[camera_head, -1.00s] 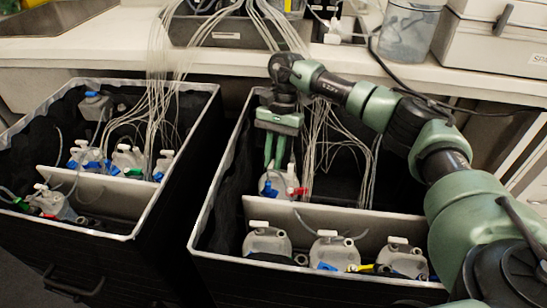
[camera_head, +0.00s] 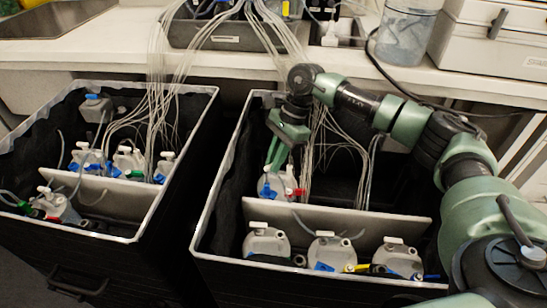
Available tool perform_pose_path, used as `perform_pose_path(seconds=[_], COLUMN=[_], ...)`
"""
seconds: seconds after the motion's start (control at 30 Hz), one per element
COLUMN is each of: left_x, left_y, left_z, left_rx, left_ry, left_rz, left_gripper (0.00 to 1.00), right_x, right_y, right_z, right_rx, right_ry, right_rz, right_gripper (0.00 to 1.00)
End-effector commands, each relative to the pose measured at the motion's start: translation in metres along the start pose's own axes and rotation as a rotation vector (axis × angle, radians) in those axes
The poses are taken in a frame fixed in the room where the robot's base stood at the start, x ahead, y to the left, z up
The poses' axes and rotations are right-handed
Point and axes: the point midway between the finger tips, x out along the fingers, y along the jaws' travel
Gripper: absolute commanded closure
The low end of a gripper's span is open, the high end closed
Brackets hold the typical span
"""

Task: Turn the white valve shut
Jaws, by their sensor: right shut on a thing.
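My right gripper (camera_head: 273,165) reaches down into the right black bin, over a clear bottle (camera_head: 268,186) with blue and red valve parts in the back compartment. Its green fingers are shut at the top of this bottle, on the white valve, which they mostly hide. The gripper body is tilted, with its fingers slanting down to the left. A red valve piece (camera_head: 296,192) sits just right of the fingertips. My left gripper is not in view.
The right bin (camera_head: 218,195) has a grey divider (camera_head: 370,222), with several capped bottles in front of it. Thin tubes (camera_head: 318,150) hang beside the gripper. The left bin (camera_head: 140,222) holds more bottles. A counter (camera_head: 130,52) runs behind.

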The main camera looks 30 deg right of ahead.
Motion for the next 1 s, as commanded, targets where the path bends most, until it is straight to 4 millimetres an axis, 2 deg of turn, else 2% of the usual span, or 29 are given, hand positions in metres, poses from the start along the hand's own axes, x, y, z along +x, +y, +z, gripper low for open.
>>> perform_pose_path(seconds=[0.5, 1.0], left_x=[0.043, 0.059], left_y=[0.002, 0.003], left_z=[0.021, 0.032], left_rx=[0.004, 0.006], left_ry=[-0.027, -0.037], left_rz=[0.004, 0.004], left_gripper=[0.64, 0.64], right_x=[-0.001, 0.0], right_y=[0.005, 0.006], right_z=[0.002, 0.002], right_rx=[0.418, 0.608], right_ry=[0.0, 0.0], right_rz=[-0.177, -0.255], right_gripper=[1.0, 1.0])
